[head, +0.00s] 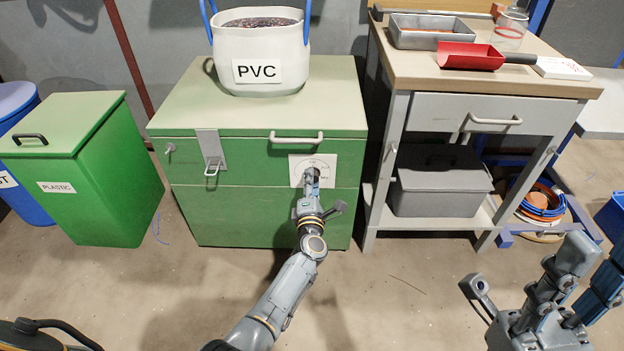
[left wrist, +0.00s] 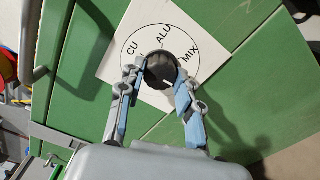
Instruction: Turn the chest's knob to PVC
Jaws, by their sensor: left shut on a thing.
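The green chest (head: 230,215) stands in the middle of the head view with a white dial plate (head: 325,161) on its front. The plate also shows in the left wrist view (left wrist: 125,47), with CU, ALU and MIX readable around a dark round knob (left wrist: 160,68). No PVC mark is readable on the plate; its lower part is behind my gripper. A small white mark shows on the knob's lower side. My left gripper (left wrist: 154,82) is shut on the knob, one finger on each side; it also shows in the head view (head: 311,178). My right gripper (head: 597,252) is open and empty, low at the right.
A white bag labelled PVC (head: 258,50) sits on the chest lid. A hasp (head: 211,150) and a lid handle (head: 297,138) are on the chest front. A green plastic bin (head: 110,180) stands left, a workbench (head: 500,80) right. The floor in front is mostly clear.

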